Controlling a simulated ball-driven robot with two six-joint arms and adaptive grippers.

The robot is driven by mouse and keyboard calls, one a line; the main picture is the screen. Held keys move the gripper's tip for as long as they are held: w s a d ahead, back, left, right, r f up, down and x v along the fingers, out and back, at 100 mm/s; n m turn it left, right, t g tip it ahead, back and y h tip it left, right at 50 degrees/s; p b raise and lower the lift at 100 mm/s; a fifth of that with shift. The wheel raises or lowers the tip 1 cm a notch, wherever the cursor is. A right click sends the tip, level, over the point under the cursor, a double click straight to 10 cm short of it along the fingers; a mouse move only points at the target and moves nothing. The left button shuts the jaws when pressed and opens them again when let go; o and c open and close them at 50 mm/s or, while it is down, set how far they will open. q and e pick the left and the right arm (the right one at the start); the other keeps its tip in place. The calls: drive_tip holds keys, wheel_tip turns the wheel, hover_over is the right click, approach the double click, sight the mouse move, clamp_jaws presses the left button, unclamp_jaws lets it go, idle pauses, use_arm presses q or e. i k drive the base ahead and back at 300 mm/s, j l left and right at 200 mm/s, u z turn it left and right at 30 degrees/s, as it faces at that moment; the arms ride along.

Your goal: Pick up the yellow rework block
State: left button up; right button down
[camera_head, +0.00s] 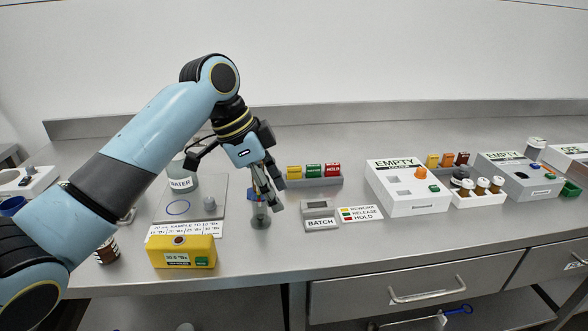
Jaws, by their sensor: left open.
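A small yellow block (294,172), which I take to be the rework block, stands at the left end of a grey tray (322,183). A green block (314,170) and a red block (332,169) marked HOLD stand beside it. My left gripper (266,200) is open and points down, left of the tray and apart from the yellow block. Its fingers are above a small grey cylindrical object (261,218), and I cannot tell whether they touch it. My right gripper is not in view.
A yellow meter (182,252) stands at the front left, near a WATER jar (182,183). A BATCH stand (320,217) and a colour-key card (361,214) are in front of the tray. White EMPTY box (407,192) stands to the right. Front counter is mostly clear.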

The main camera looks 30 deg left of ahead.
sight(293, 172)
drive_tip(key=i+j, duration=0.65)
drive_tip(key=i, duration=0.1)
